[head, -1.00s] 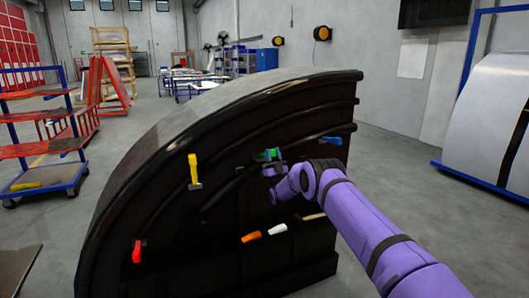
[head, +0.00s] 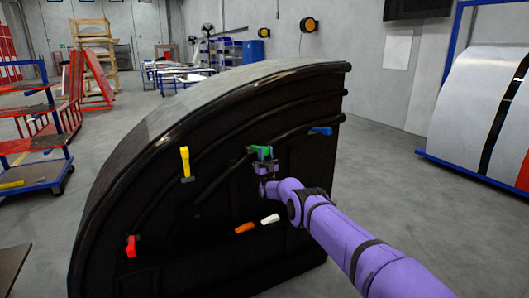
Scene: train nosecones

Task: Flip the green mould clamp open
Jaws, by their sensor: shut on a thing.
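The green mould clamp (head: 261,151) sits on the curved rib of the black mould (head: 150,215), near the middle of its face. My gripper (head: 263,160) is at the end of the purple arm, right at the green clamp, shut on it. The fingers are small and dark here, so their exact hold on the handle is hard to make out. The clamp's lower part is hidden by my gripper.
A yellow clamp (head: 185,162), a red clamp (head: 131,246) and a blue clamp (head: 320,131) are also on the mould. An orange handle (head: 245,228) and a white handle (head: 270,219) lie lower on it. Clear floor lies to the right.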

